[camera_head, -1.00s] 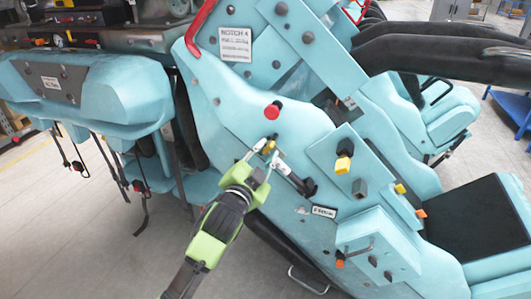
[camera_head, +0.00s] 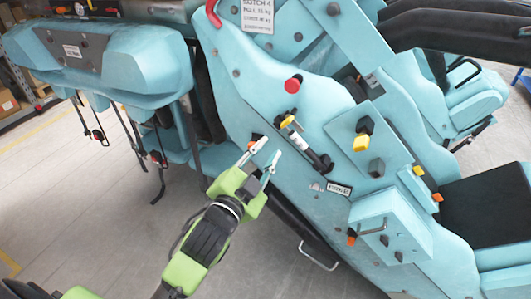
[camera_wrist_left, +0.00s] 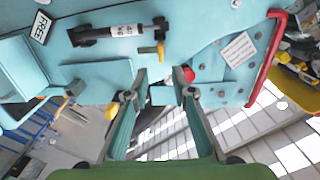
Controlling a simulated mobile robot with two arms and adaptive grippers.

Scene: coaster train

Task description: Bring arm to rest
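My left gripper (camera_head: 268,154) reaches in from the lower left, in front of the side panel of the teal coaster car (camera_head: 235,95). Its fingers are apart and hold nothing; the left wrist view shows an empty gap between the fingertips (camera_wrist_left: 160,84). Up and right of the fingertips is a black cylinder with a white label (camera_head: 302,143) and a yellow tab (camera_head: 287,121) at its upper end. They also show in the left wrist view, as the cylinder (camera_wrist_left: 122,31) and tab (camera_wrist_left: 160,48). My right gripper is not in view.
A red button (camera_head: 293,84) sits above the yellow tab. A red handle (camera_head: 212,12) and a notch placard (camera_head: 258,15) are higher up. A yellow knob (camera_head: 361,142) and a box with a metal handle (camera_head: 385,240) stick out at right. Open floor (camera_head: 90,200) lies at left.

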